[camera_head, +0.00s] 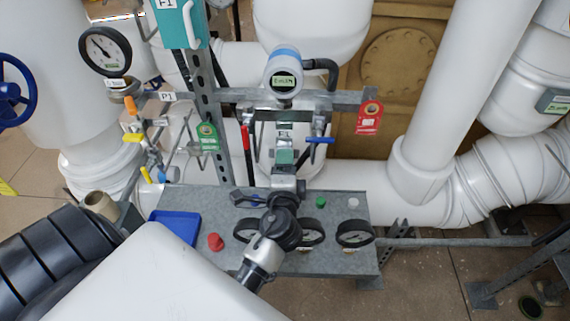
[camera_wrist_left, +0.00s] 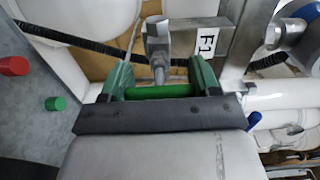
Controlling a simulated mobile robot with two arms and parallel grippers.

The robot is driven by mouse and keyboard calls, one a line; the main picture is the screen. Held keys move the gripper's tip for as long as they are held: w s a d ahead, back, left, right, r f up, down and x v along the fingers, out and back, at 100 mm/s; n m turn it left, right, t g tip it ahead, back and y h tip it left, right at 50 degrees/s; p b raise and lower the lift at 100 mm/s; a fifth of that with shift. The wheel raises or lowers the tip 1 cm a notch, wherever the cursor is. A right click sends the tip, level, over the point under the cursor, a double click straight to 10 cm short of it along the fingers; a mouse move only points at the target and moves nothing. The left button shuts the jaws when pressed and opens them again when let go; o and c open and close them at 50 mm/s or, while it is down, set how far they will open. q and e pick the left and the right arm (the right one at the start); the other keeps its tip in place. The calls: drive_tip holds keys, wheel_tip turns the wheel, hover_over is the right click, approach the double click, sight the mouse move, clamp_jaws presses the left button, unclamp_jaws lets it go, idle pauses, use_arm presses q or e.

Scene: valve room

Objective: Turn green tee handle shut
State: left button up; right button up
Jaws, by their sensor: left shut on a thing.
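In the left wrist view the green tee handle (camera_wrist_left: 160,92) lies crosswise between the fingers of my left gripper (camera_wrist_left: 160,82). A metal stem (camera_wrist_left: 158,50) rises from the handle's middle. The gripper is shut on the handle, with a finger at each end. In the head view my left gripper (camera_head: 285,157) reaches up to the pipework below the round gauge display. There the handle is mostly hidden by the gripper, and its turn angle cannot be told. My right gripper is not in view.
A blue tee handle (camera_head: 320,140) is close on the right and a red lever (camera_head: 246,138) on the left. A grey shelf (camera_head: 345,205) below holds a blue tray (camera_head: 176,226), a red cap (camera_head: 215,242) and gauges (camera_head: 354,233). A red tag (camera_head: 369,117) hangs at right.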

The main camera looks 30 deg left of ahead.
use_arm(q)
drive_tip(key=shift+r+m, duration=0.1)
drive_tip(key=shift+m, duration=0.2)
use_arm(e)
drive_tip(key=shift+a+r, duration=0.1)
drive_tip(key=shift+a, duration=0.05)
use_arm(q)
drive_tip(key=o, duration=0.9)
